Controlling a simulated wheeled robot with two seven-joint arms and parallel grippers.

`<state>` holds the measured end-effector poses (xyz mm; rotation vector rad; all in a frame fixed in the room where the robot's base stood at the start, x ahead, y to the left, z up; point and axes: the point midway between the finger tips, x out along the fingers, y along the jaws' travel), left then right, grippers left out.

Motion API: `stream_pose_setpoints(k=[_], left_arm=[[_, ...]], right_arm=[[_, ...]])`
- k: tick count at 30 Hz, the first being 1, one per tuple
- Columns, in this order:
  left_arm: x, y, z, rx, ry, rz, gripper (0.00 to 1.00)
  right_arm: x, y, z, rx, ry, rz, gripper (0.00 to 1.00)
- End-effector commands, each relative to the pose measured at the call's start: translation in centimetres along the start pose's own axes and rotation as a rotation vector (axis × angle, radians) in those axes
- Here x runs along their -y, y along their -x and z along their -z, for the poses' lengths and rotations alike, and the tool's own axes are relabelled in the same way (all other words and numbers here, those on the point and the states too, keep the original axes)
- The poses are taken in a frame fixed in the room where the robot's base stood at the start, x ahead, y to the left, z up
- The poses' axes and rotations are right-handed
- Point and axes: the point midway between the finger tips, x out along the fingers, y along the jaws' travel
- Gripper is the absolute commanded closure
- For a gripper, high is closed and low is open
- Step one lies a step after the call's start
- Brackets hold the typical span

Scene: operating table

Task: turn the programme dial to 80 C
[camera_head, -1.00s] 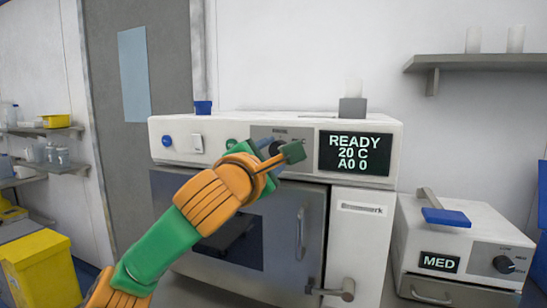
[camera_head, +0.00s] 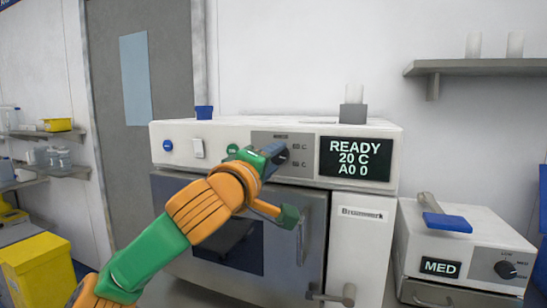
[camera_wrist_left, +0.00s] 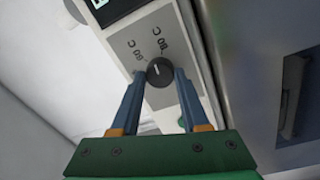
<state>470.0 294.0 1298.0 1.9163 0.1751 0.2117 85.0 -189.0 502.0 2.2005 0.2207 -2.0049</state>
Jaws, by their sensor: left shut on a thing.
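The programme dial is a dark round knob on the grey panel (camera_head: 262,137) left of the display. It shows clearly in the left wrist view (camera_wrist_left: 159,72), with a pale pointer line aimed between two temperature labels, too small to read surely. My left gripper (camera_head: 280,153) is at the panel, its blue fingers on either side of the dial and shut on it. In the head view the gripper partly hides the dial. The display (camera_head: 356,158) reads READY, 20 C, A0 0. My right gripper is not in view.
The washer door with its vertical handle (camera_head: 300,235) lies below my left wrist. A white switch (camera_head: 198,148) and blue button (camera_head: 168,145) sit left on the panel. A smaller unit showing MED (camera_head: 440,267) stands at the right, with its own black knob (camera_head: 505,269).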

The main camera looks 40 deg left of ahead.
Motion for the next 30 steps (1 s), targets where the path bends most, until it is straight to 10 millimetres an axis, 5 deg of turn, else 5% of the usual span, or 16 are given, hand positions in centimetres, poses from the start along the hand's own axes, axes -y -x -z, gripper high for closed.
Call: stream_pose_setpoints(k=[15,30], left_arm=[[-0.23,0.02,0.19,0.017,-0.322,-0.008,1.0],[-0.24,0.04,0.22,0.019,-0.388,-0.01,1.0]], right_arm=[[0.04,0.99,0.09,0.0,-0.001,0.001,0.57],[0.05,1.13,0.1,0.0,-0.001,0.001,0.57]])
